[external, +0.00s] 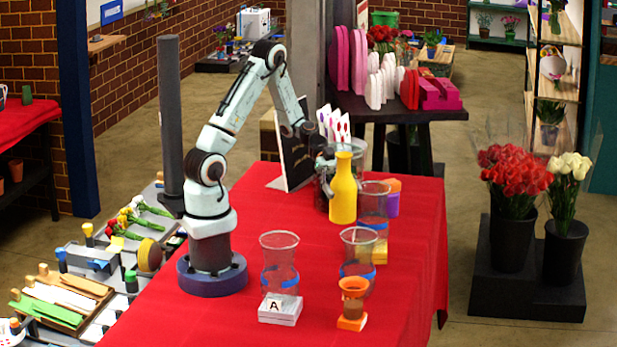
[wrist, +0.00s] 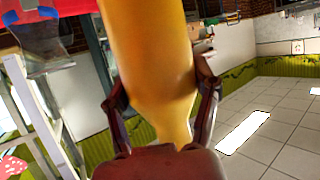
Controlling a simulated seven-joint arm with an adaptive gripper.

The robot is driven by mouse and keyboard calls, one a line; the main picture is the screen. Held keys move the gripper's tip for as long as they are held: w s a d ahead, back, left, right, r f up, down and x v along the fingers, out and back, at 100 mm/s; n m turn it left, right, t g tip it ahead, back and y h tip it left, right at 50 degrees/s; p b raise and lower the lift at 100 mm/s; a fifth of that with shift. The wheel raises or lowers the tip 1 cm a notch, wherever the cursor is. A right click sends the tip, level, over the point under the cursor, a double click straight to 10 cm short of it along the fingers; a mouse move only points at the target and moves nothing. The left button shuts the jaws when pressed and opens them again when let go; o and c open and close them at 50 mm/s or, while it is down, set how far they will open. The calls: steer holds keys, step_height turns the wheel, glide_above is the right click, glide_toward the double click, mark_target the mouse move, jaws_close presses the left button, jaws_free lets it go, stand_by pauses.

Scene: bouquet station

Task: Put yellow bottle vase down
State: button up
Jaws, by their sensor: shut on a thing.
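The yellow bottle vase (external: 343,196) is upright at the far part of the red-covered table (external: 210,313). My gripper (external: 328,161) is at its upper part, near the neck. In the wrist view the yellow vase (wrist: 150,60) fills the middle, and the two fingers of my gripper (wrist: 163,100) are shut on it from both sides. In the external view I cannot tell whether the vase's base touches the table.
Clear glass vases stand close by: one (external: 374,203) just right of the yellow vase, one (external: 357,249) nearer, and one (external: 279,254) on a white block marked A (external: 280,310). The right table edge is bare.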

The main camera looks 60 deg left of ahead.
steer(key=shift+s+a+f+m+g, duration=0.35)
steer(key=shift+s+f+m+g, duration=0.1)
steer(key=shift+s+f+g, duration=0.1)
steer(key=shift+s+a+f+m+g, duration=0.3)
steer(key=shift+s+f+m+g, duration=0.15)
steer(key=shift+f+g, duration=0.1)
steer(key=a+f+n+t, duration=0.1)
steer(key=a+f, duration=0.1)
steer(key=f, duration=0.2)
steer(key=a+f+n+t, duration=0.1)
steer(key=a+f, duration=0.1)
steer(key=f, duration=0.2)
steer(key=a+f+n+t, duration=0.1)
steer(key=a+f, duration=0.1)
steer(key=f, duration=0.3)
steer(key=shift+s+a+t, duration=0.1)
steer(key=shift+a+t, duration=0.15)
steer(key=shift+t, duration=0.15)
steer(key=shift+r, duration=0.1)
steer(key=o, duration=1.2)
steer(key=shift+o, duration=0.2)
